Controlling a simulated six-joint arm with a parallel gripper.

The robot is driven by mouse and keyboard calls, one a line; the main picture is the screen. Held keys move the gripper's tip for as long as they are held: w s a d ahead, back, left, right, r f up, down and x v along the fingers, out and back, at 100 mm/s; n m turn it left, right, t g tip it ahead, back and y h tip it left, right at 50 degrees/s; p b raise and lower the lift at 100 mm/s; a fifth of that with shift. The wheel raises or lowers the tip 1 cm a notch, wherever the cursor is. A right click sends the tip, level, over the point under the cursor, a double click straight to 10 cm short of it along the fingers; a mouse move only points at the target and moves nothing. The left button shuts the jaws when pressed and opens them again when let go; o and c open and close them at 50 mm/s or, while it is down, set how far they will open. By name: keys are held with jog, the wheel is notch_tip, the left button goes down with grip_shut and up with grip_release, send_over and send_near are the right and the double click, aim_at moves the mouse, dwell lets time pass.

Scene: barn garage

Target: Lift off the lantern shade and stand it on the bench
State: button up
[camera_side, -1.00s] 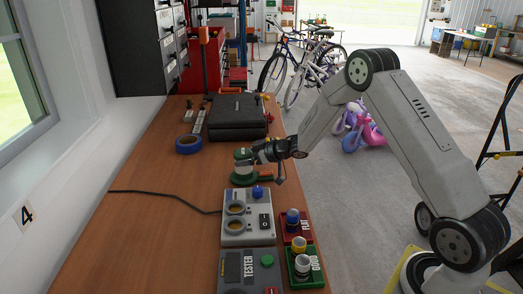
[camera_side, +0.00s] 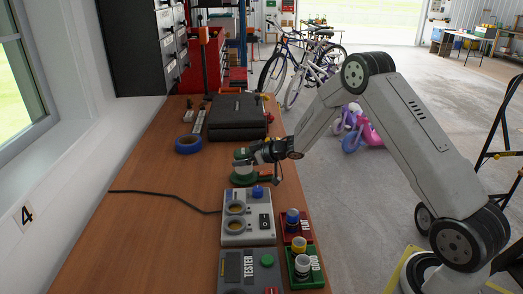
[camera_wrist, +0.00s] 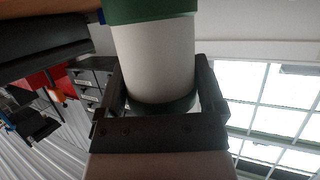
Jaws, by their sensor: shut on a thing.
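The lantern stands on the wooden bench (camera_side: 150,225), with a round green base (camera_side: 243,179) and a pale shade (camera_side: 240,161) above it. In the wrist view the shade (camera_wrist: 153,58) is a white cylinder between a green band (camera_wrist: 150,9) at the picture's top and a dark green rim (camera_wrist: 165,105) at the lower end. My gripper (camera_side: 247,157) reaches in from the right at shade height. In the wrist view its two dark fingers (camera_wrist: 162,85) are shut on the shade, one on each side. My gripper hides part of the lantern in the side view; I cannot tell whether shade and base touch.
A grey box with round sockets (camera_side: 247,226) and a tester (camera_side: 248,268) lie in front of the lantern. Red (camera_side: 297,238) and green (camera_side: 306,280) trays stand beside them. Blue tape (camera_side: 188,144) and a black case (camera_side: 238,121) lie behind. The left bench is mostly clear, with a cable (camera_side: 160,194).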

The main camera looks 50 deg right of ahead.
jog(key=shift+r, duration=0.1)
jog(key=shift+r, duration=4.95)
jog(key=shift+s+d+f, duration=0.15)
jog(key=shift+s+d, duration=0.05)
jog(key=shift+s, duration=0.15)
jog(key=s+d+f, duration=0.1)
jog(key=s, duration=0.6)
jog(key=s+d+f, duration=0.2)
jog(key=s, duration=0.5)
jog(key=shift+s, duration=0.4)
